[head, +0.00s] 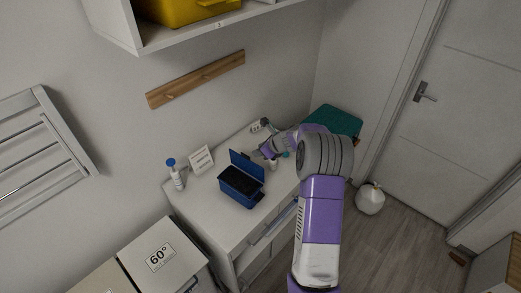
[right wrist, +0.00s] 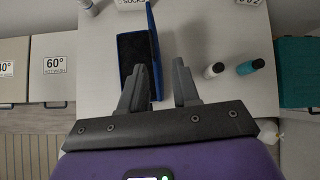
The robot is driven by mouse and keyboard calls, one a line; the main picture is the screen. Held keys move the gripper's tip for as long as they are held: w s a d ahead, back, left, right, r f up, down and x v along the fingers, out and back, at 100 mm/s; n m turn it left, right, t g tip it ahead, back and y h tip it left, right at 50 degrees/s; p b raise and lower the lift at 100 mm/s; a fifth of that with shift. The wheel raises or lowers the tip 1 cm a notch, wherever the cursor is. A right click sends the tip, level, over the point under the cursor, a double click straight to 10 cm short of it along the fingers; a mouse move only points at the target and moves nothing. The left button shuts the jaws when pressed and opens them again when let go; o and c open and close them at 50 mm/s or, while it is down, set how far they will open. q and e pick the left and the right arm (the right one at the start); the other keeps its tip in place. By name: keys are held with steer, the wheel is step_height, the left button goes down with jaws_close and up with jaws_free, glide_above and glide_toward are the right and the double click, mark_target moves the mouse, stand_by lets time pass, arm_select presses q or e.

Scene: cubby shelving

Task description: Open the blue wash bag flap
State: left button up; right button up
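The blue wash bag (head: 238,188) stands on the white cabinet top. Its flap (head: 247,166) is raised, standing up from one side, and the dark inside shows. The bag (right wrist: 122,46) and the upright flap (right wrist: 154,45) also show in the right wrist view. My right gripper (right wrist: 160,70) is open, with a gap between its fingers. The flap's edge appears between the fingers in that view; I cannot tell whether they touch it. In the head view my right gripper is beside the flap, partly hidden by its arm. My left gripper is not in view.
A white bottle with a blue cap (head: 177,177) and a small sign (head: 201,160) stand left of the bag. A white bottle (right wrist: 214,70) and a dark bottle (right wrist: 248,67) stand right of the gripper. A wall shelf (head: 150,40) hangs above. The cabinet's front strip is clear.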

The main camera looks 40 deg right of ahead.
steer(key=v, duration=0.7)
steer(key=shift+s, duration=0.15)
steer(key=shift+r, duration=0.15)
